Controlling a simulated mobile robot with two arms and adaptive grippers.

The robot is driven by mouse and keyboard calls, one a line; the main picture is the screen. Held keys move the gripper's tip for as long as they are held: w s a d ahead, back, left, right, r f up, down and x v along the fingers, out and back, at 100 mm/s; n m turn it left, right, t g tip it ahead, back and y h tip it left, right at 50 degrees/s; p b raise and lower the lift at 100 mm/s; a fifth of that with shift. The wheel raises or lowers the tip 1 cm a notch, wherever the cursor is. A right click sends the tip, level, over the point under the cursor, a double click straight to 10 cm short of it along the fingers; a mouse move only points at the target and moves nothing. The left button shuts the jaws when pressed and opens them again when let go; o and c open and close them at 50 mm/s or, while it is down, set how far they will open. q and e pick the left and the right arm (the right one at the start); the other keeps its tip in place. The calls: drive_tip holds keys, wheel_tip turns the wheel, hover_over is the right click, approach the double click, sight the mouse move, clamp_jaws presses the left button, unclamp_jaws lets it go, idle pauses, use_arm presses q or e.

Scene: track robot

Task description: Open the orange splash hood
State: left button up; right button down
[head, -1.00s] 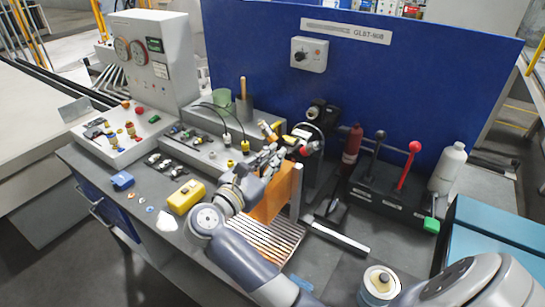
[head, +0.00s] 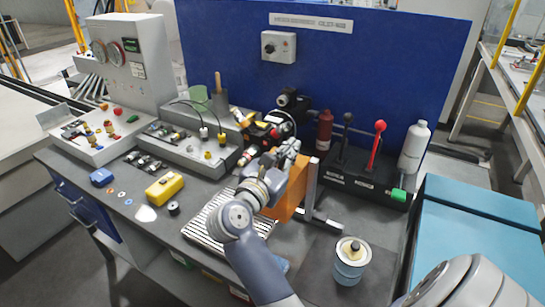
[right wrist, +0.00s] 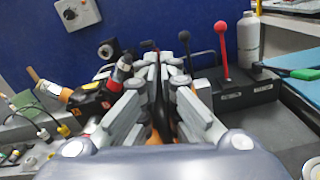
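The orange splash hood (head: 286,205) is a panel standing upright above the right part of a ribbed tray, with a pale post along its right edge. My right gripper (head: 284,152) is at the hood's top in the head view, and my wrist hides part of the panel. In the right wrist view the fingers (right wrist: 162,85) close from both sides around a dark upright bar (right wrist: 162,108), with bits of orange below it. The exact contact is hard to see. My left gripper is out of view.
The ribbed tray (head: 205,228) lies under the hood, near a yellow box (head: 164,187). A lever panel (head: 355,185) with a red-knobbed lever and a white bottle (head: 413,148) stand to the right. A can (head: 349,262) stands at the front. A blue wall panel (head: 380,80) closes the back.

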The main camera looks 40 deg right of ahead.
sight(301, 169)
drive_tip(key=shift+s+d+f, duration=0.1)
drive_tip(key=shift+s+d, duration=0.15)
drive_tip(key=shift+s, duration=0.35)
drive_tip(key=shift+s+d+f, duration=0.1)
drive_tip(key=shift+s+d, duration=0.1)
drive_tip(key=shift+s, duration=0.35)
drive_tip(key=shift+s+d+r, duration=0.1)
drive_tip(key=shift+s+d, duration=0.05)
drive_tip(key=shift+s, duration=0.2)
drive_tip(key=c, duration=2)
unclamp_jaws()
drive_tip(key=shift+o, duration=0.6)
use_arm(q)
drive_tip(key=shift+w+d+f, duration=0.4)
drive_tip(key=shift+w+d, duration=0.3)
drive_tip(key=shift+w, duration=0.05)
